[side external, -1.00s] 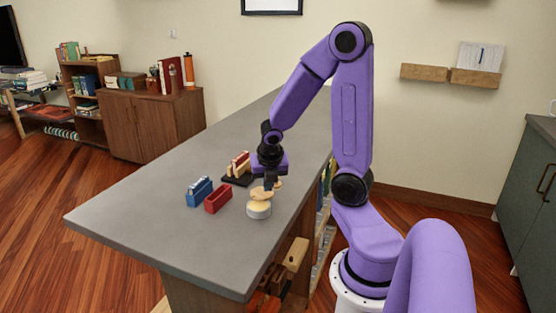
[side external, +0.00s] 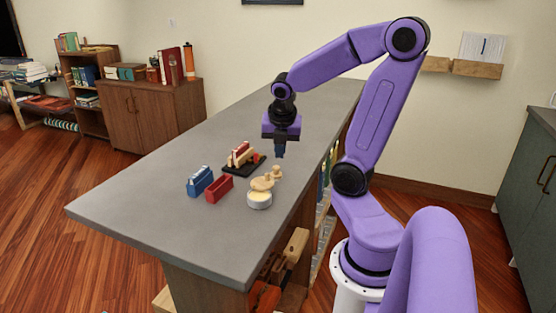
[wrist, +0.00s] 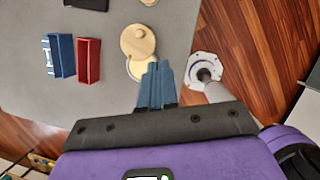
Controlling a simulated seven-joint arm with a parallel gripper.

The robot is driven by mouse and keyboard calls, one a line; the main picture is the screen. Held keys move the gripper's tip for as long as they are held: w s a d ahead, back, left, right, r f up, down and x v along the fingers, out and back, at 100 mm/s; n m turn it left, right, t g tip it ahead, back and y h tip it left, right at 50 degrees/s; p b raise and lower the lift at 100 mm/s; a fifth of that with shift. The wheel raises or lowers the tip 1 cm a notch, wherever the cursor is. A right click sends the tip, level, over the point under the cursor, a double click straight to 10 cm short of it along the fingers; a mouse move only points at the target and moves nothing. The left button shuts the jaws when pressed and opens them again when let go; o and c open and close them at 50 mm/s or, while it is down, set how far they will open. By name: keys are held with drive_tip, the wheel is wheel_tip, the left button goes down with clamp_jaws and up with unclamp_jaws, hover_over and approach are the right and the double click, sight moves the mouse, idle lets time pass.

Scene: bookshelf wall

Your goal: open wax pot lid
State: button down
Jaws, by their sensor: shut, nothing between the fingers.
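The wax pot (side external: 259,202) is a short pale grey cylinder with cream wax showing in its open top, near the counter's right edge. Its round wooden lid (side external: 261,184) lies off-centre toward the pot's far side, leaving part of the wax bare. In the wrist view the lid (wrist: 131,43) with its knob overlaps the edge of the cream wax (wrist: 143,69). I cannot tell whether the lid rests on the rim or leans on it. My gripper (side external: 280,154) is shut and empty, above and beyond the lid, touching nothing. Its fingers (wrist: 157,80) cover part of the pot in the wrist view.
A small wooden piece (side external: 276,173) stands just beyond the lid. To the left are a red box (side external: 219,188), a blue holder (side external: 200,182) and a black tray (side external: 240,170) with wooden and red pieces. The grey counter (side external: 150,210) is clear at the left.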

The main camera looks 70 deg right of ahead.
drive_tip(key=d+m+g+y, duration=0.2)
drive_tip(key=d+m, duration=0.1)
drive_tip(key=m, duration=1.7)
drive_tip(key=m+t+y, duration=0.3)
drive_tip(key=m+t, duration=0.1)
drive_tip(key=m, duration=3)
approach(271, 180)
drive_tip(key=f, duration=0.1)
drive_tip(key=s+f, duration=0.1)
drive_tip(key=f, duration=0.1)
drive_tip(key=s+f, duration=0.1)
drive_tip(key=shift+s+d+f, duration=0.1)
drive_tip(key=shift+d+f, duration=0.15)
drive_tip(key=shift+d, duration=0.1)
drive_tip(key=w, duration=0.1)
drive_tip(key=w+a, duration=0.1)
drive_tip(key=w, duration=0.1)
drive_tip(key=shift+w+a, duration=0.15)
drive_tip(key=shift+w, duration=0.25)
